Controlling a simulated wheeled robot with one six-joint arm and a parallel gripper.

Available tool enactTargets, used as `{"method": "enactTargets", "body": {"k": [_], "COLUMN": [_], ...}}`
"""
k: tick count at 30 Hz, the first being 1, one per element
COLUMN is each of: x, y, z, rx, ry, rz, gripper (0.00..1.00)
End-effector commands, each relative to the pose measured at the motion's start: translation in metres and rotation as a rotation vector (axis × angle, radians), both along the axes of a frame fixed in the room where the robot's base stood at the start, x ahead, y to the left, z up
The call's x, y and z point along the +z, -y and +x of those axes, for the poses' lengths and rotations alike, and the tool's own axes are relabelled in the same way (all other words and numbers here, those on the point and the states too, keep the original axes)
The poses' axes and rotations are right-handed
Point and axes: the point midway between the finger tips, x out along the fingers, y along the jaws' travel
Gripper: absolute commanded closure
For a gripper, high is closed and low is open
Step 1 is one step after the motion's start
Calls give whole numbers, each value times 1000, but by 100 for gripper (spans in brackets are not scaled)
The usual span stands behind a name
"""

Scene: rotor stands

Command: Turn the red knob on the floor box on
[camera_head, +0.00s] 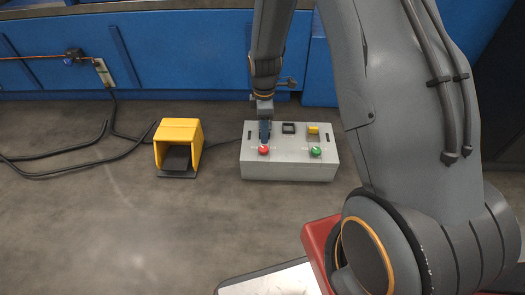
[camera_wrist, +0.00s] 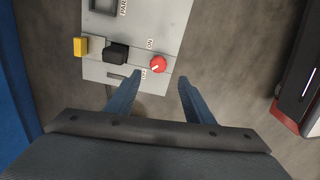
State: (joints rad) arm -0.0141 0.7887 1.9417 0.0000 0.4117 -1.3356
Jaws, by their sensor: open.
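The grey floor box (camera_head: 285,172) stands on the floor in the head view, and part of its top shows in the wrist view (camera_wrist: 178,18). The red knob (camera_head: 264,150) is at the front left of its top. In the wrist view the red knob (camera_wrist: 158,64) has a small pale mark, and an "ON" label is printed beside it. My gripper (camera_head: 265,138) points down over the box next to the knob. In the wrist view my open gripper (camera_wrist: 160,78) has its fingertips on either side of the knob's line, with the knob just beyond them. I cannot tell whether they touch it.
A green knob (camera_head: 316,151), a yellow switch (camera_head: 313,129) and a black switch (camera_head: 289,128) are also on the box. A yellow pedal housing (camera_head: 181,132) stands to the left. Black cables (camera_head: 75,150) lie farther left. A blue wall (camera_head: 190,55) is behind. The floor in front is clear.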

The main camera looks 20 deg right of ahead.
Motion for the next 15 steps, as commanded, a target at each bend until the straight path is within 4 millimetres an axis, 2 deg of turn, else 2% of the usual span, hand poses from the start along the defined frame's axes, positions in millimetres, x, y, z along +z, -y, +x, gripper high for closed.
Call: {"method": "enactTargets", "body": {"k": [1,8,15], "x": [-8,-21,-54], "y": [0,0,0], "z": [3,4,4], "rx": [9,22,20], "ry": [0,0,-1], "rz": [0,0,0], "gripper": [52,52,52]}}
